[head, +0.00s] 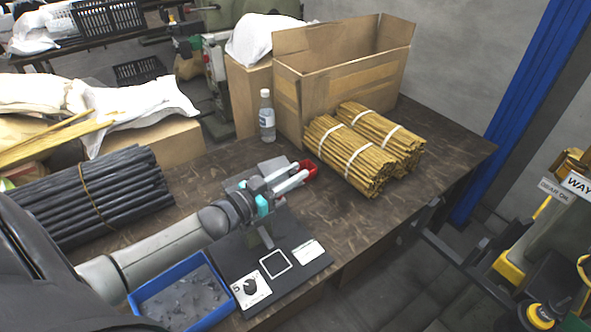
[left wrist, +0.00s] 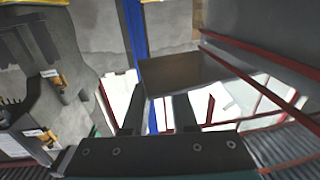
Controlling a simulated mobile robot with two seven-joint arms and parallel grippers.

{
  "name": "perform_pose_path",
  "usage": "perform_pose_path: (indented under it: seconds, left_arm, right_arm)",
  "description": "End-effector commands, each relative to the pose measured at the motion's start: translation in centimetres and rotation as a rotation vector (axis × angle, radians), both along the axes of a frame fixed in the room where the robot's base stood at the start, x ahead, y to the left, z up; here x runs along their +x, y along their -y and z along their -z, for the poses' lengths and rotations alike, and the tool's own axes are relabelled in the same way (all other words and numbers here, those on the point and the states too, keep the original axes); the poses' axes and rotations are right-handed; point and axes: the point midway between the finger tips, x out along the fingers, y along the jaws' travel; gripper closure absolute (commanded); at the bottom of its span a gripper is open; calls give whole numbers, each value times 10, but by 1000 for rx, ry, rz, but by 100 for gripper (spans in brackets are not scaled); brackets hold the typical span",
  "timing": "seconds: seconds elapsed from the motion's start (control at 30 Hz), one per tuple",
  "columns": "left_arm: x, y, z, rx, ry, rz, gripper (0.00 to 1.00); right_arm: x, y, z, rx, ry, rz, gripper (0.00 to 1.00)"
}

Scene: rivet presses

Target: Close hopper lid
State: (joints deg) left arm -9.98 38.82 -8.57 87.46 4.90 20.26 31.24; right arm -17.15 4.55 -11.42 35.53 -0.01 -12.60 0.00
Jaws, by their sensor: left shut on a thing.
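My left gripper (head: 292,178) reaches in from the left above the black base plate (head: 300,268) of a small device. Its pale fingers are shut on a small red curved piece (head: 311,171), which may be a handle. A hopper or its lid cannot be clearly told apart in the head view, as my arm and gripper cover the device. In the left wrist view the dark fingers (left wrist: 157,112) point at a brown flat panel (left wrist: 185,72); whether this is the lid cannot be told. My right gripper is not in view.
A blue tray (head: 143,294) of small dark pieces is by the base plate. Bundled yellow rods (head: 350,155), a bottle (head: 266,117) and an open cardboard box (head: 345,75) stand behind. Dark rods (head: 95,200) lie left. Bare tabletop (head: 405,205) shows at right.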

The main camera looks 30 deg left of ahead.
Motion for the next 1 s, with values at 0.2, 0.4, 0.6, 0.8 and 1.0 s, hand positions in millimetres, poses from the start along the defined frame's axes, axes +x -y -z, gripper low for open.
perform_pose_path:
  seconds: [0.2,0.4,0.6,0.8,1.0]
  left_arm:
    - [-3,0,0,0,2,37,100]
    - [-4,0,-1,-1,2,43,100]
    - [-4,0,-1,-1,2,42,100]
    - [-4,0,-1,0,2,42,56]
    - [-4,0,0,0,2,41,44]
  right_arm:
    - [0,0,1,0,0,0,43]
    - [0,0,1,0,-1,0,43]
    - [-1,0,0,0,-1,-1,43]
    - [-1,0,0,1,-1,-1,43]
    - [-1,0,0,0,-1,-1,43]
